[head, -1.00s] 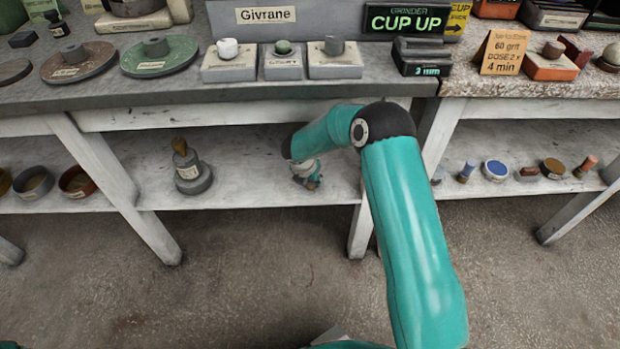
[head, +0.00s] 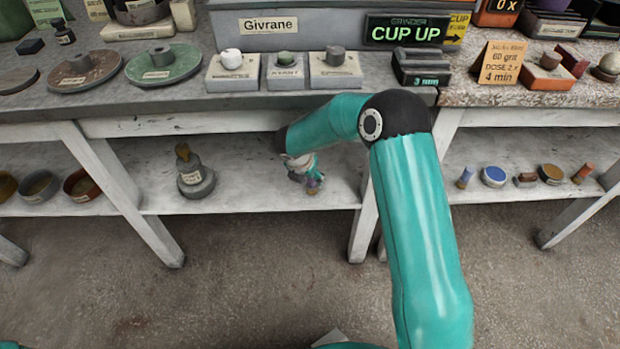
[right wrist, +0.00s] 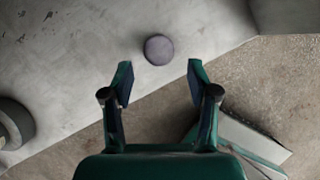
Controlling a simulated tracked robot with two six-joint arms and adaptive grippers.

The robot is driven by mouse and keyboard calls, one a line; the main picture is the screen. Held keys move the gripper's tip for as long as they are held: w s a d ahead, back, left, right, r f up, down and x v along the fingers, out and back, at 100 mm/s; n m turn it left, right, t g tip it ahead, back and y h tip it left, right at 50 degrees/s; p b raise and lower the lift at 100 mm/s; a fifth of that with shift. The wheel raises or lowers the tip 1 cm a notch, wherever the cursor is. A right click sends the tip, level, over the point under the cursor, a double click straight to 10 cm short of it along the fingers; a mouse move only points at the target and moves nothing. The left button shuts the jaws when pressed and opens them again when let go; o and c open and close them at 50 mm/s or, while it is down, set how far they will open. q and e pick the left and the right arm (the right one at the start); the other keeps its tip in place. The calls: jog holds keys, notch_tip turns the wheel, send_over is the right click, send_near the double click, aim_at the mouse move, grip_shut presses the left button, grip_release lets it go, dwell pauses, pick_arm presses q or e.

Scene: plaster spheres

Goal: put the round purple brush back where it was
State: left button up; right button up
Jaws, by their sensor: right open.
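The round purple brush (right wrist: 158,49) stands on the pale lower shelf in the right wrist view, seen from above as a small disc. A bit of purple shows beside my right gripper in the head view (head: 314,187). My right gripper (right wrist: 157,72) is open, with its two fingers apart. The brush shows just beyond the fingertips, roughly centred between them, and not gripped. In the head view my right gripper (head: 302,170) hangs over the middle of the lower shelf, mostly hidden by its own arm. My left gripper is not in view.
A grey round stand (head: 194,180) is left of the gripper on the lower shelf (head: 245,188). A round blue item (head: 494,174) and several others sit on the right shelf. The worktop (head: 330,104) overhangs; a white leg (head: 364,225) stands nearby.

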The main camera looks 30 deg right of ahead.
jog(key=v, duration=0.5)
jog(key=s+a+f+m+g+y, duration=0.2)
jog(key=s+a+f+m+y, duration=0.4)
jog(key=s+a+f+m, duration=0.5)
jog(key=s+a+f+m+y, duration=0.1)
jog(key=s+a+f+m, duration=0.2)
jog(key=s+m, duration=0.4)
jog(key=s+a+f+m, duration=0.2)
jog(key=s+a+m, duration=0.4)
jog(key=s+m, duration=0.1)
jog(key=shift+s+f+m+y+p, duration=0.4)
jog(key=shift+m, duration=0.3)
jog(key=shift+a, duration=0.15)
notch_tip(320, 180, up, 24)
jog(key=p, duration=2.4)
